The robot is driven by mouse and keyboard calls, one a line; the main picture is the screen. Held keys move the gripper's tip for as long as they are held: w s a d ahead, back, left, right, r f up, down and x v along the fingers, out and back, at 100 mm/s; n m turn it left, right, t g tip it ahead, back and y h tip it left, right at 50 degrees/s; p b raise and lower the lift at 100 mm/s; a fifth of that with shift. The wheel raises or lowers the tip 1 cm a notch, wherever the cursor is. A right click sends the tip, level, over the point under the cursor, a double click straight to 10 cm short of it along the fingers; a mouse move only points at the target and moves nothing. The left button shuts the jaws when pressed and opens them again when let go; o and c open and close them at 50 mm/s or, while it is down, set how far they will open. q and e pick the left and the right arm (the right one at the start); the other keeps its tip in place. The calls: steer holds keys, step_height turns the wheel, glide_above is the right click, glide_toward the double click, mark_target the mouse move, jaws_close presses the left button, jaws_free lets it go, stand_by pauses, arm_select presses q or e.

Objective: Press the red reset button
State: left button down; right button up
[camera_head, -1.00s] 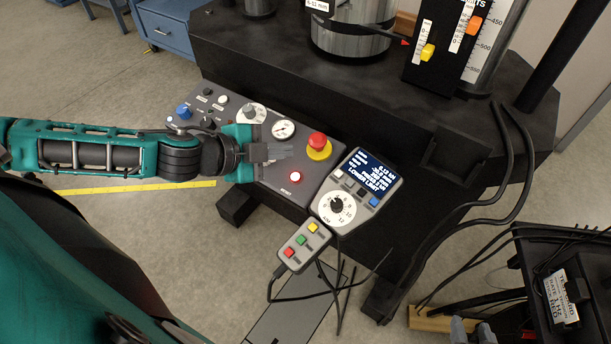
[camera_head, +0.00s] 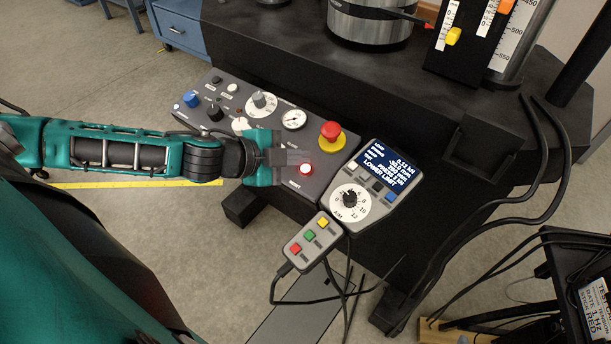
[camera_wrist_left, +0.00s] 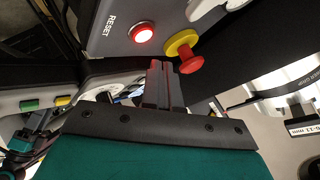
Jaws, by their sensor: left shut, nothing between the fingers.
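The red reset button (camera_head: 305,170) is lit and sits on the sloped grey control panel (camera_head: 272,106), above the word RESET. It also shows in the left wrist view (camera_wrist_left: 142,32), beside the RESET label. My left gripper (camera_head: 300,159) is shut and empty, its fingertips just beside the button in the head view. In the wrist view the fingertips lie below the button, with a visible gap in the picture; I cannot tell the depth between them. The red emergency-stop knob on a yellow collar (camera_head: 330,134) stands up and right of the button. My right gripper is not in view.
A handheld display unit (camera_head: 372,182) reading LOWER LIMIT adjoins the panel on the right. A small pendant with coloured buttons (camera_head: 309,241) sits below it, with loose cables. A black machine frame (camera_head: 400,90) stands behind. Open floor lies left of the panel.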

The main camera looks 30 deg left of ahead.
mark_target(306, 169)
arm_select(q)
steer(key=shift+w+f, duration=0.2)
steer(key=shift+f, duration=0.55)
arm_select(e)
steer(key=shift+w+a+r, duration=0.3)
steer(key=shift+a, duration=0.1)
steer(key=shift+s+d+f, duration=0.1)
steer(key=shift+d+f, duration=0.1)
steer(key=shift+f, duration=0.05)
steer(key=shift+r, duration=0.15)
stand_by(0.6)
arm_select(q)
steer(key=shift+f, duration=0.1)
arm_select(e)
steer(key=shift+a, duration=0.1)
arm_select(q)
steer(key=shift+w+f, duration=0.15)
steer(key=shift+f, duration=0.15)
